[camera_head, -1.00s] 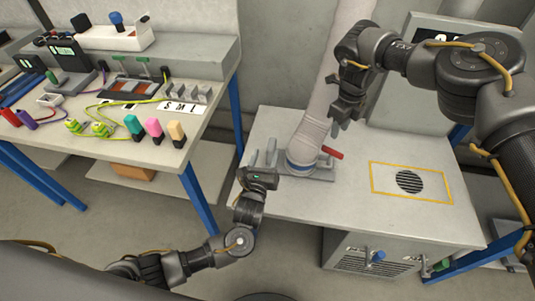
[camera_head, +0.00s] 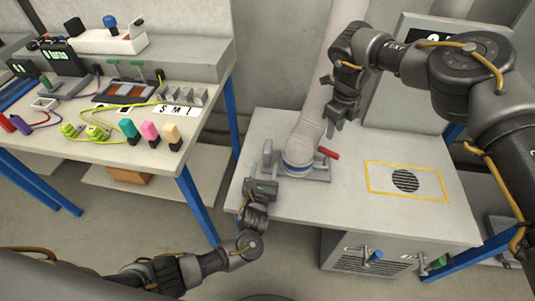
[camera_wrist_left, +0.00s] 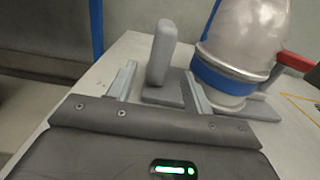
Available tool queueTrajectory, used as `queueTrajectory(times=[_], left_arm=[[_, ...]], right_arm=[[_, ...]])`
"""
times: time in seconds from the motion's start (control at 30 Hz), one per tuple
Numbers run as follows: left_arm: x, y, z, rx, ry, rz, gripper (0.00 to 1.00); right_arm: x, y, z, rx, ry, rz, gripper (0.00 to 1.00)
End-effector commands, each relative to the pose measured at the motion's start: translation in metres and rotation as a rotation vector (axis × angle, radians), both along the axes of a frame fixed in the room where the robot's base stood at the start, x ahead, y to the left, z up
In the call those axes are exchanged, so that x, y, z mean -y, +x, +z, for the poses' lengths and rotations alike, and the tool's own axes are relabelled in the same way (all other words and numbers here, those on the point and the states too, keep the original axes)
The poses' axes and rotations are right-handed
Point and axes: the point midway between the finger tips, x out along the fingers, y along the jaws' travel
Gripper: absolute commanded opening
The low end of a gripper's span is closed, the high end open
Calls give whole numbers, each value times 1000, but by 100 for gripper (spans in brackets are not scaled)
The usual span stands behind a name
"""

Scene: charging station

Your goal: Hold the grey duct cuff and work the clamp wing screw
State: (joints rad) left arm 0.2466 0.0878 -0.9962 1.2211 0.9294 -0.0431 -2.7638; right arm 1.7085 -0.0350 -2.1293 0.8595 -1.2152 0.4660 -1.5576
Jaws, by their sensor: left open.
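The light grey duct cuff (camera_head: 304,140) stands on a grey base plate on the right table. A blue band (camera_head: 297,168) circles its foot, also seen in the left wrist view (camera_wrist_left: 222,82). A red handle (camera_head: 328,152), perhaps the wing screw, sticks out on its right; it also shows in the left wrist view (camera_wrist_left: 297,62). My left gripper (camera_head: 262,172) is open at the table's near-left edge, its fingers (camera_wrist_left: 160,85) on either side of a grey upright post (camera_wrist_left: 163,52), left of the cuff. My right gripper (camera_head: 340,122) hangs above and right of the cuff, apart from it; its opening is unclear.
The left bench (camera_head: 140,152) holds cables, coloured plugs and boxes. A yellow-outlined vent (camera_head: 405,181) is right of the cuff on the table (camera_head: 330,205). A grey panel (camera_head: 390,100) stands behind. Floor shows between the benches.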

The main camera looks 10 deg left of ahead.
Motion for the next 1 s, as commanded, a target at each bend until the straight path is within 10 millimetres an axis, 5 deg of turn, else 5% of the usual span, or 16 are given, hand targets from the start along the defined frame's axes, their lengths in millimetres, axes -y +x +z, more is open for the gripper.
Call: queueTrajectory(times=[0.3, 0.8, 1.0], left_arm=[[-1, 55, 3, 4, 1, 3, 51], [-1, 68, 3, 2, -1, 2, 51], [-1, 68, 3, 2, -1, 2, 25]], right_arm=[[0, 0, 0, 0, 0, 0, 36], [0, 0, 0, 0, 0, 0, 36], [0, 0, 0, 0, 0, 0, 36]])
